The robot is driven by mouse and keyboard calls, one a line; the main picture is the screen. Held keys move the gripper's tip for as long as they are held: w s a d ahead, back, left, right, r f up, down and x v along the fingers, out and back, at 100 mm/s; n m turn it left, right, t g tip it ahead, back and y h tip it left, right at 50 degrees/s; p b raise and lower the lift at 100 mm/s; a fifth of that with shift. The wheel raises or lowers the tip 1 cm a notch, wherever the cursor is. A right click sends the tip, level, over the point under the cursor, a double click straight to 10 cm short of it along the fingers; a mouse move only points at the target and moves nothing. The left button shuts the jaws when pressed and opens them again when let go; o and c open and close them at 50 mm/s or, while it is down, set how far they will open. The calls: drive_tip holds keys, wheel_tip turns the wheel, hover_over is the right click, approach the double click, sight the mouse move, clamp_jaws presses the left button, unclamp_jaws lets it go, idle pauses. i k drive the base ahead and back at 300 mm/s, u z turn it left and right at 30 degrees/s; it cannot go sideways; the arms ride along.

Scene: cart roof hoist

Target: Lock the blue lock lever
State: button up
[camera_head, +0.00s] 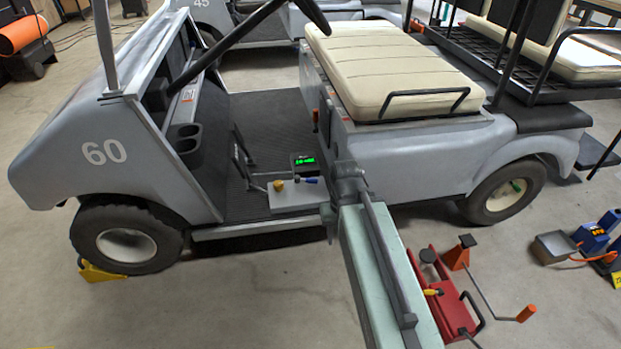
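A small blue lever (309,180) lies on a light grey plate (292,200) on the floor of the grey cart numbered 60. A yellow knob (279,185) is just left of it. My arm reaches up from the bottom of the view, and its dark end with my gripper (328,211) is just right of the plate. My gripper looks apart from the blue lever, with a small gap in the picture. The fingers are too small and dark to tell whether they are open or shut. Whether the lever is locked cannot be told.
A black box with a green display (304,162) stands behind the lever. The cream seat (385,65) and cart side are to the right. A red jack (447,300) and orange stand (460,254) are on the floor. A yellow chock (99,272) sits by the front wheel.

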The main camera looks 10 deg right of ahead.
sight(297, 179)
drive_tip(key=i, duration=0.8)
drive_tip(key=u, duration=2.35)
